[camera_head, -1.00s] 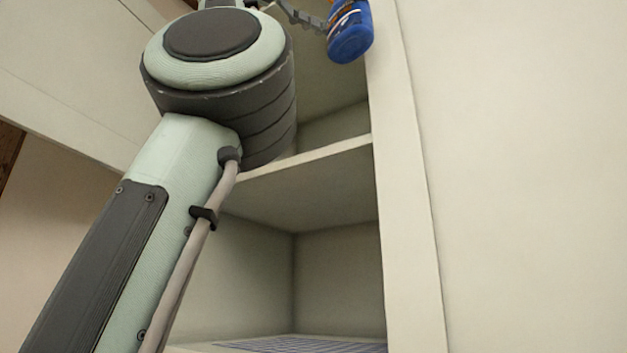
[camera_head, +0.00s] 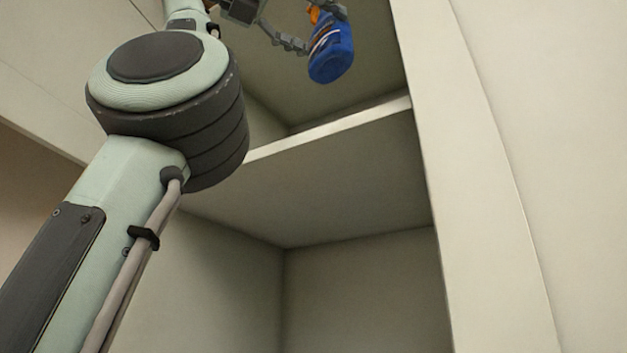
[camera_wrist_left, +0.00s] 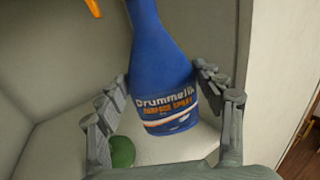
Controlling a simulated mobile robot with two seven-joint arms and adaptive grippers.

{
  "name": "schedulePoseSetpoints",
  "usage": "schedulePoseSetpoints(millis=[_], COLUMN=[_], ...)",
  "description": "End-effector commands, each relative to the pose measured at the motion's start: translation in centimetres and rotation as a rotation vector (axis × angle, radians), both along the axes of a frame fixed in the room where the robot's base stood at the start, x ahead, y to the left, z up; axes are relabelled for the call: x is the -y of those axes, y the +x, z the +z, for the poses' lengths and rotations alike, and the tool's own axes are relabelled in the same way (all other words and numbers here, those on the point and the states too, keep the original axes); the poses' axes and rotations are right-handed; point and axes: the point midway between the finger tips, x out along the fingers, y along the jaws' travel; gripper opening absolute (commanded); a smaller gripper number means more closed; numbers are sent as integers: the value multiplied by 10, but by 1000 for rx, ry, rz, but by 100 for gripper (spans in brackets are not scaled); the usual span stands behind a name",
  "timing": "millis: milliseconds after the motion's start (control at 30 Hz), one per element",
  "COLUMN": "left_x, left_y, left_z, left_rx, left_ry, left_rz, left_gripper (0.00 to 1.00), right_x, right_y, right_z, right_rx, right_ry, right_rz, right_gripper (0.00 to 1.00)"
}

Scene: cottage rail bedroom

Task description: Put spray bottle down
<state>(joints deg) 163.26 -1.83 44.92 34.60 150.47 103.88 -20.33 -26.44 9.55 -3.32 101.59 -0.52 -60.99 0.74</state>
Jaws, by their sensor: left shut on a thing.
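The spray bottle (camera_head: 333,56) is blue with an orange part and a printed label. In the head view it is tilted, held above the upper shelf of the cabinet, with its top cut off by the frame edge. It also shows large in the left wrist view (camera_wrist_left: 163,75), between the two fingers. My left gripper (camera_wrist_left: 165,105) is shut on the bottle's body. The left gripper (camera_head: 305,32) shows in part at the top of the head view. The upper shelf (camera_head: 335,130) shows its front edge below the bottle. My right gripper is not in view.
A lower compartment (camera_head: 360,285) opens below the shelf. The cabinet's right upright (camera_head: 455,180) stands close to the bottle's right. A green round thing (camera_wrist_left: 122,152) lies behind the left finger in the wrist view.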

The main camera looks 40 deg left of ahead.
Motion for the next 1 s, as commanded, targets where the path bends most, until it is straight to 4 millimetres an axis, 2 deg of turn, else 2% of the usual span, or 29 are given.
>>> schedulePoseSetpoints(millis=[167,267,500,700,800,1000], left_x=[0,0,-2,-3,-4,-4], left_y=[6,23,76,110,117,116], left_z=[-5,-17,-49,-67,-72,-87], left_rx=[2,0,0,2,5,4], left_ry=[-1,-1,0,-1,0,-1], left_rz=[0,1,1,1,2,1], left_gripper=[10,10,10,10,10,10], right_x=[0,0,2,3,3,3], right_y=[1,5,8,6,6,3], right_z=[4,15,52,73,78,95], right_rx=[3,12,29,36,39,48], right_ry=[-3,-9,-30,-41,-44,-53], right_rz=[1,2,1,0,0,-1], right_gripper=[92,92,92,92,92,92])
